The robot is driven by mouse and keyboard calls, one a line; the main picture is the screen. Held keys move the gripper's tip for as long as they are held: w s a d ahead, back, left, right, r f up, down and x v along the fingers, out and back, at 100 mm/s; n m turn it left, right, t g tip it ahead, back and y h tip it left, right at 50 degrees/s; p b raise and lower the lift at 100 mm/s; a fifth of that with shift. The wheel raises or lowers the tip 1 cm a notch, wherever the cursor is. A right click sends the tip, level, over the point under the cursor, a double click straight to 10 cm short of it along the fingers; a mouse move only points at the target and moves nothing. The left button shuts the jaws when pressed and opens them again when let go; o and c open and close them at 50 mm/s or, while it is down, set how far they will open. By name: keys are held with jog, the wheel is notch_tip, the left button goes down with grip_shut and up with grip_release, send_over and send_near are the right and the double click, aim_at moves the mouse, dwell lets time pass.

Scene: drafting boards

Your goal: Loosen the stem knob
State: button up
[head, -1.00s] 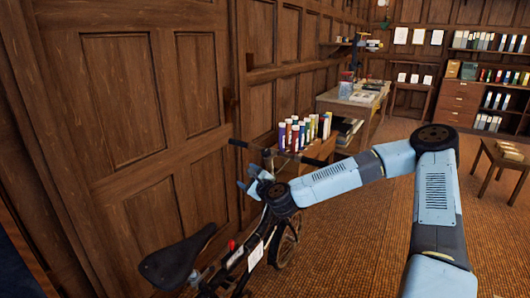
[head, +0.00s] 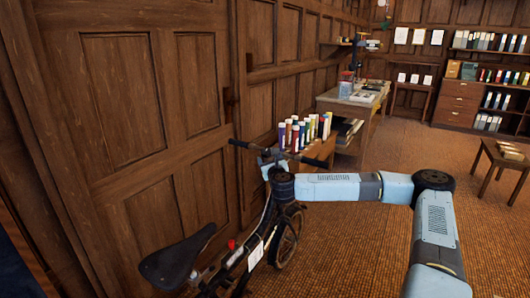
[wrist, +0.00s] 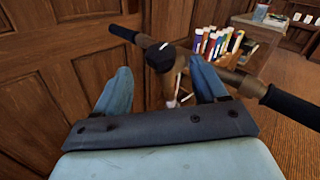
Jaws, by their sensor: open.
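A dark bicycle stands by the panelled wall, its black saddle (head: 177,257) nearest me. Its handlebar has a black grip at each end in the wrist view, the right one (wrist: 291,105) nearer. A black round stem knob (wrist: 160,57) with a small white mark sits at the middle of the bar in the wrist view. My gripper (wrist: 163,75) is open, its two blue fingers apart. The knob shows between and just past the fingertips, with no visible contact. In the head view my gripper (head: 269,163) is at the handlebar, and the knob cannot be made out there.
Several coloured tubes or binders (head: 304,131) stand on a wooden unit beyond the handlebar. A cluttered desk (head: 350,105) stands behind it. A small wooden table (head: 506,158) is at the right. The wooden wall (head: 120,110) is close on the left.

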aim_at(265, 151)
jog(key=w, duration=0.5)
jog(key=w+a, duration=0.1)
jog(key=w, duration=0.2)
jog(key=shift+w+a, duration=0.1)
jog(key=shift+w, duration=0.25)
jog(key=shift+c, duration=0.5)
jog(key=c, duration=0.9)
jog(key=shift+o, duration=0.2)
